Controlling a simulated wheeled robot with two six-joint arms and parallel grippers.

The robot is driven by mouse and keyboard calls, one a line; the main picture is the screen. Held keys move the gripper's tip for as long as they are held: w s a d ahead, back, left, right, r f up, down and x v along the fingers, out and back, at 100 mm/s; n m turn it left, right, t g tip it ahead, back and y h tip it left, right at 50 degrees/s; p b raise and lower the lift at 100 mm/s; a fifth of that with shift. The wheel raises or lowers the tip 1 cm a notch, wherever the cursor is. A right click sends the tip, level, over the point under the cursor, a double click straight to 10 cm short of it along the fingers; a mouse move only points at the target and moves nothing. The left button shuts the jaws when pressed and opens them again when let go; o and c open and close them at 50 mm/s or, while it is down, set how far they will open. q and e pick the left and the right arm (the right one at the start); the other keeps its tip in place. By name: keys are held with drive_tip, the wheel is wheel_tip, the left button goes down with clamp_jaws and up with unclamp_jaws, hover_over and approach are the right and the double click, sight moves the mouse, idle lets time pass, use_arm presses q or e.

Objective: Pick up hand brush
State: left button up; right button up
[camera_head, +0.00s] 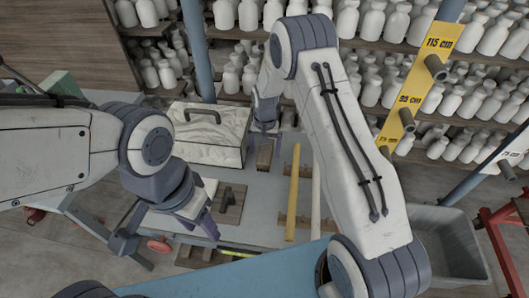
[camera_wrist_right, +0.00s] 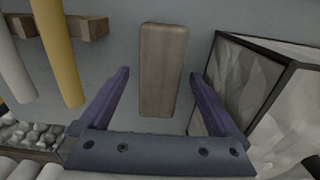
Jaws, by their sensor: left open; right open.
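A plain wooden block, which looks like the back of the hand brush (camera_head: 264,155), lies on the grey-blue tabletop beside the clear box. No bristles show. In the right wrist view the hand brush (camera_wrist_right: 162,70) lies lengthwise between the two purple fingers, with a gap on each side. My right gripper (camera_head: 267,129) is open just behind it in the head view; contact cannot be made out. My left gripper (camera_head: 203,226) is open and empty, low over the table's left front, near a wooden board with a dark upright piece (camera_head: 229,197).
A clear box of pale clay (camera_head: 212,152) with a black handle stands close left of the brush. A yellow rod (camera_head: 292,205) and a white rod (camera_head: 316,200) lie across wooden rests on the right. Shelves of white bottles (camera_head: 240,75) stand behind. A grey bin (camera_head: 450,240) is at right.

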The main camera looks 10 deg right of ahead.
sight(267, 149)
drive_tip(key=shift+f, duration=0.65)
drive_tip(key=c, duration=1.5)
drive_tip(key=shift+c, duration=0.2)
drive_tip(key=shift+r, duration=0.15)
drive_tip(key=r, duration=0.1)
drive_tip(key=r+b, duration=0.1)
drive_tip(key=r, duration=0.2)
drive_tip(key=shift+d+b, duration=0.3)
drive_tip(key=d+r+b, duration=0.2)
drive_tip(key=d+r, duration=0.4)
drive_tip(key=d, duration=0.5)
drive_tip(key=shift+r, duration=0.4)
drive_tip(key=shift+s, duration=0.1)
